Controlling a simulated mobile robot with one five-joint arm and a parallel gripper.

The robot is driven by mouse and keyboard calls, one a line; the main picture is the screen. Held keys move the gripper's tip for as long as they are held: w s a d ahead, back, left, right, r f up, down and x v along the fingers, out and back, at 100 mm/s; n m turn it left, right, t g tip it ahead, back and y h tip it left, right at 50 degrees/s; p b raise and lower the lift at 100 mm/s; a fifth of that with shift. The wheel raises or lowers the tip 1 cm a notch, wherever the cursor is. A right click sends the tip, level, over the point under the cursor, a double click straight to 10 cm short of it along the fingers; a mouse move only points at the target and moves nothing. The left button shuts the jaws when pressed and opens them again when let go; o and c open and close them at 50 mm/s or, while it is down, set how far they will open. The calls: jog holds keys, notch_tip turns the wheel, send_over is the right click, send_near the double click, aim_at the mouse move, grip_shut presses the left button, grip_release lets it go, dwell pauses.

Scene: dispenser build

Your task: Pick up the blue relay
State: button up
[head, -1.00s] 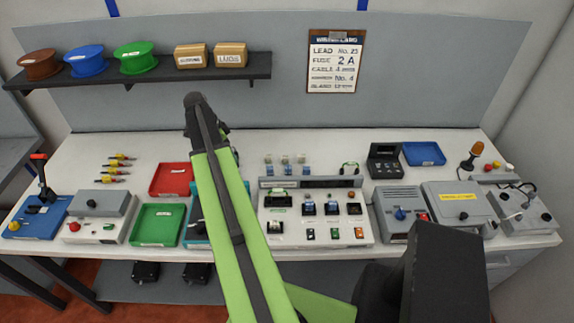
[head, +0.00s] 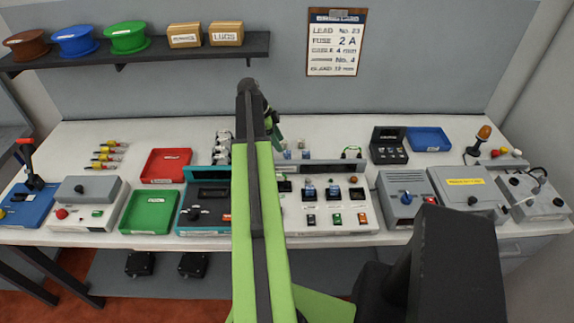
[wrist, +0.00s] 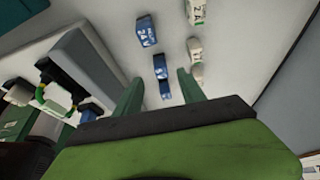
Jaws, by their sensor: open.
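My gripper (wrist: 161,75) is open in the wrist view, its two green fingers apart. A blue relay (wrist: 160,66) with white lettering shows between the fingertips, with more blue just below it; I cannot tell if that is a second relay. Nothing is gripped. Another blue relay (wrist: 146,30) marked 24V lies farther up the picture. In the head view my gripper (head: 273,123) is over the back of the bench, left of two small blue relays (head: 287,154) (head: 306,155). My arm hides the bench to their left.
White relays (wrist: 195,48) stand beside the blue ones in the wrist view. In the head view, a white panel unit (head: 330,222) with a raised grey back stands in front of the relays. A teal unit (head: 187,228) is left of my arm. Bare bench lies behind the relays.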

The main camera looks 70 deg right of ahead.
aim_at(285, 152)
jog(key=shift+b+x, duration=0.4)
jog(key=shift+x, duration=0.8)
jog(key=b+x, duration=0.5)
jog(key=shift+d+f, duration=0.1)
jog(key=shift+f, duration=0.1)
jog(key=shift+r, duration=0.2)
jog(key=shift+c, duration=0.5)
grip_shut()
